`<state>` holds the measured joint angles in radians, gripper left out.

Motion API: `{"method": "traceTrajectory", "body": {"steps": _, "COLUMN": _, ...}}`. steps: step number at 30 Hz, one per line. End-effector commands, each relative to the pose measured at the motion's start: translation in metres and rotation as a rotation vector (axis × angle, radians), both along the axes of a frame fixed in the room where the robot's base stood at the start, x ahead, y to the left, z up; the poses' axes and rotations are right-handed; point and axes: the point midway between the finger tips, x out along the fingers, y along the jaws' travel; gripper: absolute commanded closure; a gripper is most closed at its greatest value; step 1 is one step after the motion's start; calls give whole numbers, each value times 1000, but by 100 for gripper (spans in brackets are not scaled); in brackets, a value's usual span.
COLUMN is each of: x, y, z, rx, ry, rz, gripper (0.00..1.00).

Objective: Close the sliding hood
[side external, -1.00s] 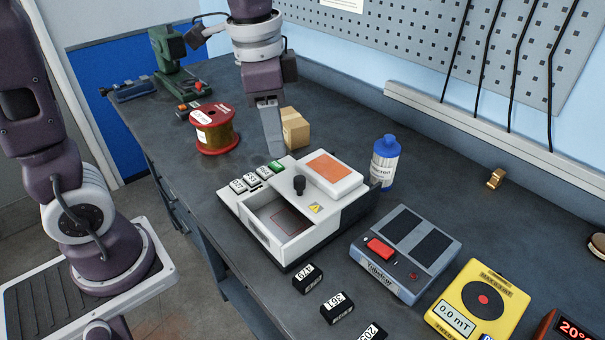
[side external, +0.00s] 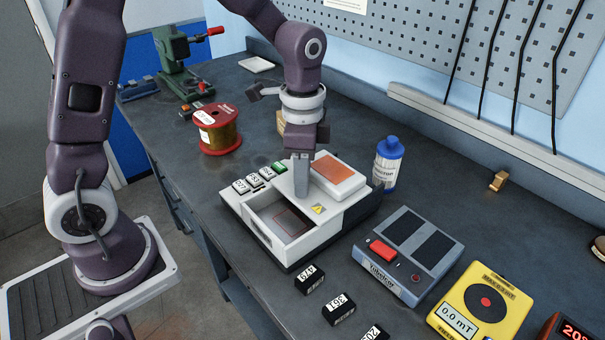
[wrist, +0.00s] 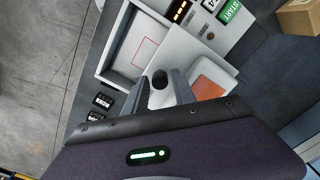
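The white sliding hood with an orange window (side external: 350,182) sits back over the rear right part of the white bench device (side external: 262,228); it also shows in the wrist view (wrist: 206,88). The device's front compartment (side external: 285,216) is uncovered, with a red outlined rectangle on its floor. A dark round knob (wrist: 160,79) stands on the hood. My gripper (side external: 301,192) is down at the knob, which it hides in the side view. In the wrist view my fingers (wrist: 162,84) are apart, with the knob between their tips. I cannot tell if either finger touches it.
A green START button (side external: 279,167) and several small labelled blocks (side external: 253,180) line the device's left edge. A red spool (side external: 218,131), a cardboard box (side external: 281,122), a blue-capped bottle (side external: 388,163) and a grey unit (side external: 408,252) stand around. Black blocks (side external: 310,279) lie in front.

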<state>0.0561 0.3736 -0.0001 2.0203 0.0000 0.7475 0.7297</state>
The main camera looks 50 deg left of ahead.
Motion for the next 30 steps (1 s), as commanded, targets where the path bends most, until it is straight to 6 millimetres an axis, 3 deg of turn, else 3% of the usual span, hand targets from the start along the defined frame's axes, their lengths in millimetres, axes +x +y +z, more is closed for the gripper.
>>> {"method": "traceTrajectory", "body": {"steps": 1, "x": 0, "y": 0, "z": 0, "rx": 0, "ry": 0, "rz": 0, "gripper": 80}}
{"method": "traceTrajectory", "body": {"steps": 4, "x": 0, "y": 0, "z": 0, "rx": 0, "ry": 0, "rz": 0, "gripper": 100}}
{"method": "traceTrajectory", "body": {"steps": 30, "x": 0, "y": 0, "z": 1, "rx": 0, "ry": -1, "rz": 1, "gripper": 100}}
